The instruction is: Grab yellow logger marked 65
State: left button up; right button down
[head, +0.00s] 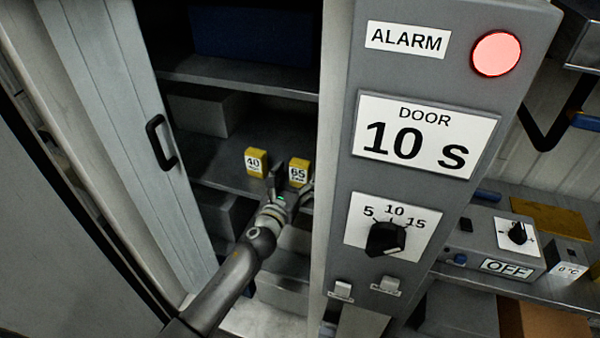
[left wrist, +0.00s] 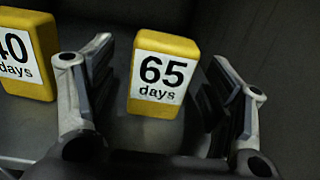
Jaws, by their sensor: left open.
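The yellow logger marked 65 (head: 299,171) stands on a shelf inside the open cabinet. In the left wrist view the logger marked 65 (left wrist: 163,75), labelled "65 days", is upright between my fingers, with a gap on each side. My left gripper (head: 290,186) is open in front of it; its fingers (left wrist: 160,90) reach out on either side. Whether the fingertips are level with the logger's sides is hard to tell. A second yellow logger marked 40 (head: 256,162) stands to the left, outside my left finger, and also shows in the left wrist view (left wrist: 27,55). My right gripper is not in view.
The sliding door (head: 130,130) with a black handle is at the left. A grey control panel (head: 430,190) reading "DOOR 10 s", with a lit red alarm lamp (head: 497,54), stands close right of the opening. Grey boxes (head: 200,110) sit on the shelves.

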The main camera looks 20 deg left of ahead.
pick_arm(q)
jog(key=shift+w+d+f, duration=0.1)
jog(key=shift+w+d, duration=0.1)
jog(key=shift+w, duration=1.15)
jog(key=c, duration=1.2)
